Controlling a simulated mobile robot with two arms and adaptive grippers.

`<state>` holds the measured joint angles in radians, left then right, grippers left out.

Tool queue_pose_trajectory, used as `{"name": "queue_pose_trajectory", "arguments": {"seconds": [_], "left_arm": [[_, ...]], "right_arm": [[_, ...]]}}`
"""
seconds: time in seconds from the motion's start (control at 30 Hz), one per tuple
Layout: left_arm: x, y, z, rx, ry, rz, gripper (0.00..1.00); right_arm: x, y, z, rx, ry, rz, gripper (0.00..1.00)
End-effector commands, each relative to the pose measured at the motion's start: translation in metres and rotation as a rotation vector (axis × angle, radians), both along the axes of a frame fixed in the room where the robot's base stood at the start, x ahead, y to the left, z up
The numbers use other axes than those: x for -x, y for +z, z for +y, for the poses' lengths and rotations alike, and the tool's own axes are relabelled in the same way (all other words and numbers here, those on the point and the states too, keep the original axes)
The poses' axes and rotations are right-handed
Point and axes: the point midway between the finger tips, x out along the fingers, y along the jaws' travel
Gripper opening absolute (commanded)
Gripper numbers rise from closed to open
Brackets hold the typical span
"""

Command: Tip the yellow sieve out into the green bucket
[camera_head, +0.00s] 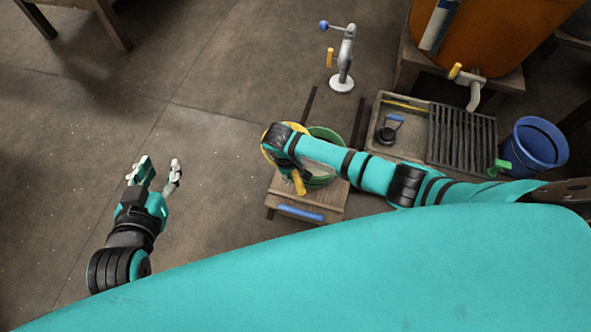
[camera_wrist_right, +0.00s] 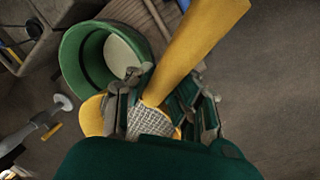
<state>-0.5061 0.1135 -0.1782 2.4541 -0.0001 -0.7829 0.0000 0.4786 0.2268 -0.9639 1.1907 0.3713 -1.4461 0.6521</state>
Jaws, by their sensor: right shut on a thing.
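The green bucket (camera_head: 326,136) stands on a small wooden stand, partly hidden behind my right arm. In the right wrist view the bucket (camera_wrist_right: 72,58) shows its open mouth, with a pale round surface inside. My right gripper (camera_wrist_right: 168,100) is shut on the yellow sieve by its thick handle (camera_wrist_right: 205,38). The sieve's grey mesh (camera_wrist_right: 150,122) and yellow rim (camera_wrist_right: 92,116) show beside the bucket, partly hidden by the fingers. In the head view, the sieve handle (camera_head: 299,182) points down past the arm. Its exact tilt and contents cannot be told. My left gripper (camera_head: 154,171) is open and empty over bare floor.
The wooden stand (camera_head: 330,204) has a blue bar on its front. A grey tray with a slatted rack (camera_head: 461,137) lies to the right, then a blue bucket (camera_head: 536,146). A metal post (camera_head: 345,60) stands behind. An orange tub (camera_head: 495,35) is back right. Left floor is clear.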

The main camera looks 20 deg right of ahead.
Motion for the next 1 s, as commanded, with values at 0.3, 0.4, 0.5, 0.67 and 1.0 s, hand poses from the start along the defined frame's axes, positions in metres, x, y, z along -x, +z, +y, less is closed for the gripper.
{"name": "queue_pose_trajectory", "arguments": {"seconds": [0.3,0.4,0.5,0.67,1.0], "left_arm": [[0.033,-0.035,0.015,-0.060,0.019,0.257,0.40],[0.045,-0.045,0.019,-0.078,0.024,0.339,0.40],[0.059,-0.054,0.024,-0.095,0.030,0.419,0.40],[0.083,-0.066,0.032,-0.123,0.040,0.547,0.40],[0.127,-0.065,0.046,-0.167,0.056,0.763,0.40]], "right_arm": [[0.000,0.012,0.001,-0.005,0.000,0.000,0.00],[0.000,0.015,0.001,-0.006,0.000,0.000,0.00],[0.000,0.017,0.001,-0.006,0.000,0.001,0.00],[0.000,0.022,0.001,-0.006,0.000,0.001,0.00],[0.001,0.042,0.001,-0.005,0.001,0.001,0.00]]}}
